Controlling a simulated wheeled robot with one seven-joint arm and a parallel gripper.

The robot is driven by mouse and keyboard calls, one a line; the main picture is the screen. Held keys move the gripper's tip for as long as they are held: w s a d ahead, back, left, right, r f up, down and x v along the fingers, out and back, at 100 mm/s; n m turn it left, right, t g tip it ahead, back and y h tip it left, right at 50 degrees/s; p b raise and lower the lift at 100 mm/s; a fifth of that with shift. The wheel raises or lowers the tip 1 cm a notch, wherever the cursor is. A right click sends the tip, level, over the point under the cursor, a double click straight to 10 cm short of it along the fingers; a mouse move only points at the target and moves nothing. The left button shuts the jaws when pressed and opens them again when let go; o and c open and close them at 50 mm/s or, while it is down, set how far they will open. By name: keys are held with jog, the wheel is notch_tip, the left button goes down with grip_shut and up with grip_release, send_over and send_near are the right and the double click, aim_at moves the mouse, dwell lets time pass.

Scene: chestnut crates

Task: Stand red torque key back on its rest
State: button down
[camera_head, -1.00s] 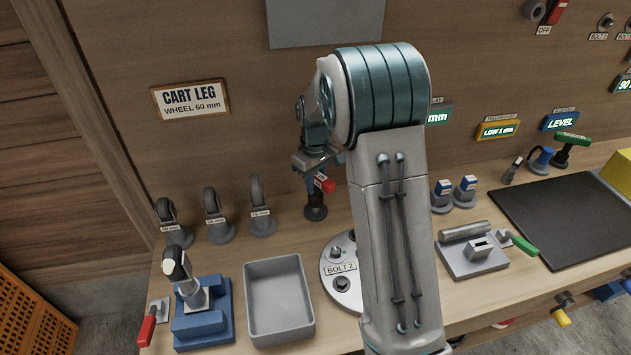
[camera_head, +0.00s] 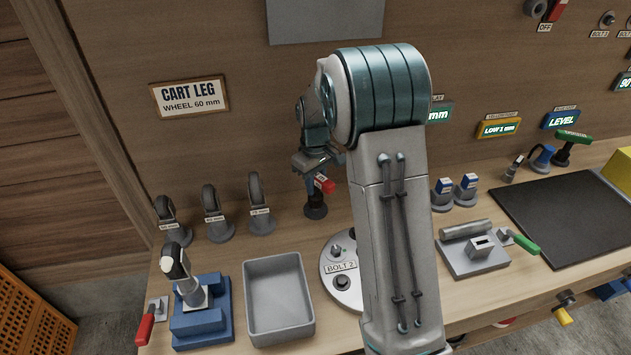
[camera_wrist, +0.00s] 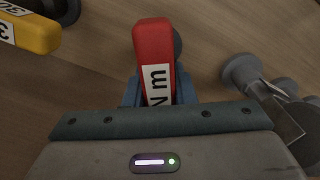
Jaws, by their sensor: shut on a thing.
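The red torque key (camera_head: 327,186) is in my gripper (camera_head: 312,172), at the back of the bench, left of my arm. In the wrist view the red handle (camera_wrist: 153,48) with a white "N m" label sticks out from between the jaws. My gripper (camera_wrist: 157,100) is shut on it. A dark round rest (camera_head: 316,210) stands on the bench directly below the key in the head view. A dark round edge (camera_wrist: 178,42) shows behind the handle in the wrist view. Whether the key touches the rest I cannot tell.
A yellow key (camera_wrist: 32,30) lies close by in the wrist view. Caster wheels (camera_head: 211,213) stand to the left. A grey tray (camera_head: 279,330) and a round "BOLT 2" plate (camera_head: 345,292) are in front. My arm hides part of the bench.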

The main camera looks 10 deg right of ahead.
jog(key=shift+f+b, duration=0.65)
jog(key=shift+f, duration=0.3)
jog(key=c, duration=1.1)
grip_release()
notch_tip(320, 180, up, 13)
jog(key=shift+w+f+b, duration=0.1)
jog(key=shift+b, duration=0.3)
jog(key=shift+s+r, duration=0.2)
jog(key=shift+r, duration=0.4)
jog(key=s+m+t, duration=0.1)
jog(key=s+m, duration=0.1)
jog(key=s, duration=0.7)
jog(key=s+f+m+t, duration=0.1)
jog(key=s+m, duration=0.1)
jog(key=s, duration=0.7)
jog(key=s+f+m+t, duration=0.1)
jog(key=s+m, duration=0.1)
jog(key=s, duration=0.7)
jog(key=shift+s, duration=0.35)
